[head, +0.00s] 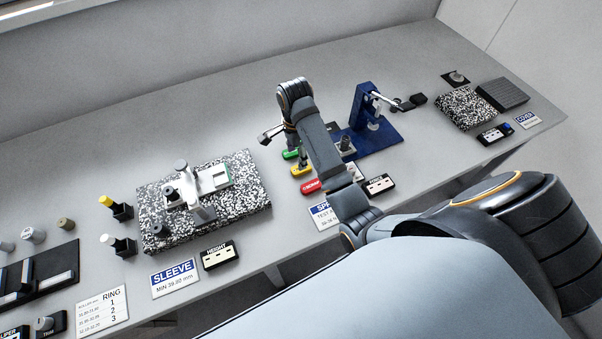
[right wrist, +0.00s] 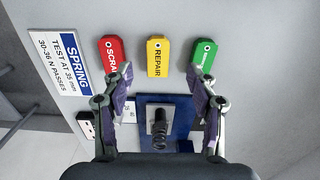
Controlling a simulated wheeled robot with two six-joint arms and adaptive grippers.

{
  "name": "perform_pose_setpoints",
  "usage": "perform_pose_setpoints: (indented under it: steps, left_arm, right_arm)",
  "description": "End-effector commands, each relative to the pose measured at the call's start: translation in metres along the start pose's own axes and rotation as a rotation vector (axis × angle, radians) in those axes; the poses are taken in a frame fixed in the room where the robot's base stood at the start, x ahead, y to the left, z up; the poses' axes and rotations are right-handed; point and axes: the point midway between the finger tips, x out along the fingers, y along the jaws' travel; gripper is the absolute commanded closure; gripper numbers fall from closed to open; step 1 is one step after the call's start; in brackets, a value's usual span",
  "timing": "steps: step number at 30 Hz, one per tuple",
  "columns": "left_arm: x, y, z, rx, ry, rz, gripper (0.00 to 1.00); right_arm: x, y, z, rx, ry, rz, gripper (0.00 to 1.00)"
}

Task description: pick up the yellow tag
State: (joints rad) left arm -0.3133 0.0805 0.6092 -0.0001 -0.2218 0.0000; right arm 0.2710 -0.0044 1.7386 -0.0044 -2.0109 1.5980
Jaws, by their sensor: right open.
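The yellow tag (head: 301,171), marked REPAIR in the right wrist view (right wrist: 158,57), lies flat on the grey bench. It is the middle one of three tags. The red tag (right wrist: 110,57) is on its left there and the green tag (right wrist: 203,57) on its right. My right gripper (right wrist: 160,84) is open and empty, its fingers spread to either side of the yellow tag's near end as seen from the wrist. In the head view the right gripper (head: 286,148) and its arm partly hide the tags. My left gripper is not in view.
A blue press stand (head: 385,138) with a lever stands right of the tags. A dark spring (right wrist: 160,130) is seen on the blue base. The SPRING card (right wrist: 62,62) lies near the bench edge. A speckled block (head: 250,172) with a fixture stands left.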

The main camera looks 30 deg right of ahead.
Motion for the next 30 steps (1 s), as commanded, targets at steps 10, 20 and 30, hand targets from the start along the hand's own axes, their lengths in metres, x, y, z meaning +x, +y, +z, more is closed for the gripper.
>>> perform_pose_setpoints:
  steps: [10,20,30]
  left_arm:
    - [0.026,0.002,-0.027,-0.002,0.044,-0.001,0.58]
    - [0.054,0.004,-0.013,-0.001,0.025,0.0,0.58]
    - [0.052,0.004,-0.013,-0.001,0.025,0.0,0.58]
  right_arm:
    - [0.027,0.002,0.0,-0.001,0.0,-0.001,0.42]
    - [0.064,0.006,-0.001,0.002,0.0,-0.001,0.42]
    - [0.062,0.006,-0.001,0.002,0.0,-0.001,0.69]
